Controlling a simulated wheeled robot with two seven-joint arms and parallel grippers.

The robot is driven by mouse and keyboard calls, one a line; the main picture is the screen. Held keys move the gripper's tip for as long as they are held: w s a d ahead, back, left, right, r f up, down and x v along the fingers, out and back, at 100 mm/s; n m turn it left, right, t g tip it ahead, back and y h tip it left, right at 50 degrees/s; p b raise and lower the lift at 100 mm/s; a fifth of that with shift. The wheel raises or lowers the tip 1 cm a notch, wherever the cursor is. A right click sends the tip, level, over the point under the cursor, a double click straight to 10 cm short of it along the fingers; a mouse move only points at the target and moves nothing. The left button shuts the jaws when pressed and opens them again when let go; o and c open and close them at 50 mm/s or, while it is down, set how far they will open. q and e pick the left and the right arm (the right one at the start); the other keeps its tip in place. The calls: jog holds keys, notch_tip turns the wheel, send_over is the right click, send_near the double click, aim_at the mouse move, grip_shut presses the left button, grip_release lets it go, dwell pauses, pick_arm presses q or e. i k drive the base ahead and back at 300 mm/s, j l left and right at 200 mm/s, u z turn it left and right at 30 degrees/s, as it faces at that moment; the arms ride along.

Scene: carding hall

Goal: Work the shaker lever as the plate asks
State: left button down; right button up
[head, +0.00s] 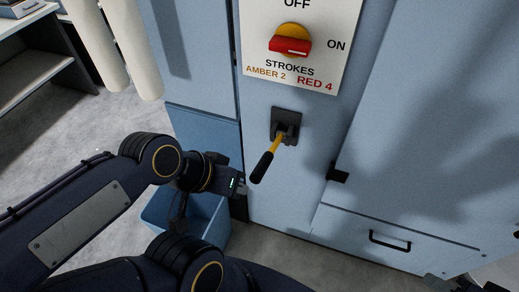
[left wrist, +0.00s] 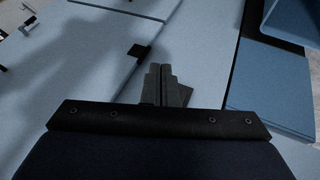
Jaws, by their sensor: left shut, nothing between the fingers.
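The plate (head: 250,45) on the blue machine front reads OFF, ON, STROKES, AMBER 2 and RED 4. Its red knob (head: 289,46) on an amber disc lies crosswise, roughly in line with ON. Below it, the shaker lever (head: 262,167) slants down and left from a dark mount (head: 287,120), with an amber shaft and black grip. My left gripper (head: 243,187) is shut and empty, just left of the grip's lower end; contact is not clear. Its closed fingers (left wrist: 160,84) show in the left wrist view, where I cannot make out the lever. Dark parts, probably my right gripper (head: 445,284), are cut off at the lower right.
A black catch (head: 337,176) sticks out right of the lever. A drawer with a black handle (head: 389,241) is below. A blue bin (head: 214,226) stands on the floor beneath my left arm. Shelves (head: 40,65) and pale rolls (head: 113,40) stand at the upper left.

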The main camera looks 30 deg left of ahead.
aim_at(269, 156)
jog(key=u, duration=1.5)
jog(key=l, duration=0.35)
jog(key=i+l, duration=0.15)
jog(key=l, duration=0.25)
